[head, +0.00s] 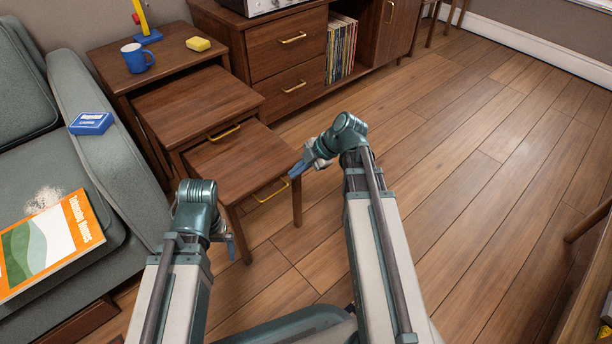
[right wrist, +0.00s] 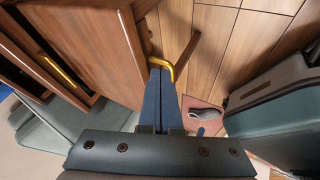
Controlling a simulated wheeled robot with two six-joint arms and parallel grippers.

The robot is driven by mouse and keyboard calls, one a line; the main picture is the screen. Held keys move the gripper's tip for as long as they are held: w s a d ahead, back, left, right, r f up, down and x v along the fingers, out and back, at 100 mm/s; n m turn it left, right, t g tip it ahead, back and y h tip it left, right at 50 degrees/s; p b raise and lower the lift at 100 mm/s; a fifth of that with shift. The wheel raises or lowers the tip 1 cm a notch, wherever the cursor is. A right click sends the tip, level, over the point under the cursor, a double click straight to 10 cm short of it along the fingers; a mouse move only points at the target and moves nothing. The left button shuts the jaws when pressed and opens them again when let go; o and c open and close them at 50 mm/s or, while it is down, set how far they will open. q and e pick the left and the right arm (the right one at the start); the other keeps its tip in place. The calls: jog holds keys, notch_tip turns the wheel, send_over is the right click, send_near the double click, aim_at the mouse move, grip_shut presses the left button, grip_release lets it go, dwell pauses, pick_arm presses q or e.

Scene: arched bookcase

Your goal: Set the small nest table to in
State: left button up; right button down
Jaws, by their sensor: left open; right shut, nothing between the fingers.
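The small nest table (head: 240,160) is the lowest of three brown wooden nesting tables. It sticks out toward me from under the middle table (head: 195,100), which sticks out from under the largest table (head: 172,55). The small table has a brass handle (head: 270,191) on its front edge. My right gripper (head: 296,170) is shut and empty by that front edge. In the right wrist view its blue fingers (right wrist: 160,85) are close beside the brass handle (right wrist: 183,57); I cannot tell if they touch. My left gripper (head: 231,243) is open, low near the small table's left front leg, partly hidden by its wrist.
A grey sofa (head: 125,165) stands close on the left, with a blue box (head: 91,123) on its arm. A blue mug (head: 136,58) and yellow block (head: 198,44) are on the largest table. A wooden cabinet (head: 285,55) stands behind. The floor to the right is clear.

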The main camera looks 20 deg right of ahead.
aim_at(241, 130)
jog(key=shift+w+a, duration=0.3)
jog(key=shift+w, duration=0.55)
jog(key=shift+w, duration=0.1)
jog(key=w+a, duration=0.2)
jog(key=w, duration=0.5)
jog(key=w+a, duration=0.3)
jog(key=w, duration=0.5)
jog(key=w+a, duration=0.3)
jog(key=w, duration=0.5)
jog(key=shift+w+a, duration=0.2)
jog(key=shift+a, duration=0.05)
jog(key=shift+s, duration=0.1)
